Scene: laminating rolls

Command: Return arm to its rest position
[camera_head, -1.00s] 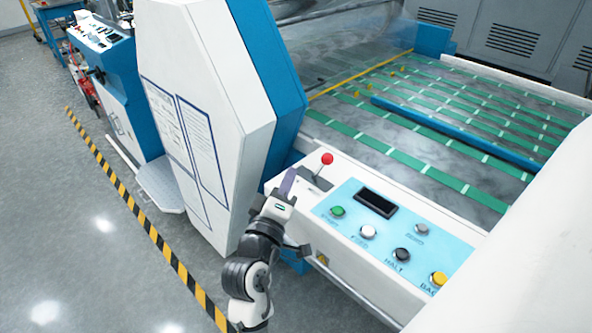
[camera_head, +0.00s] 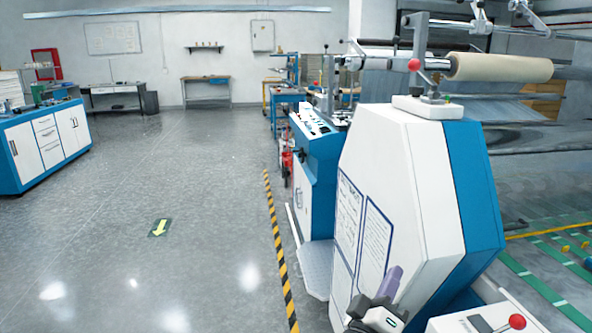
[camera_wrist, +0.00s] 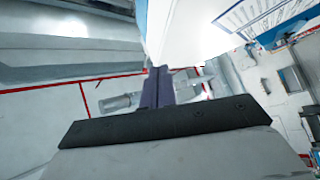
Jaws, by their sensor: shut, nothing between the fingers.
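My gripper (camera_head: 391,284) shows at the bottom of the head view, in front of the lower part of the white and blue machine housing (camera_head: 400,180). Its purple-grey fingers are together, with nothing between them. In the wrist view the closed fingers (camera_wrist: 157,84) point up the picture, and the picture is strongly tilted. Most of my arm lies below the head view and is hidden. A red-knobbed lever (camera_head: 517,321) on the control panel (camera_head: 465,322) shows at the bottom right, apart from my gripper.
A cream roll (camera_head: 500,67) sits above the machine at the right. A blue control console (camera_head: 315,160) stands behind the housing. A yellow-black floor stripe (camera_head: 280,250) runs along the machine's left side. The grey floor (camera_head: 180,185) further left is open, up to a blue cabinet (camera_head: 45,145).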

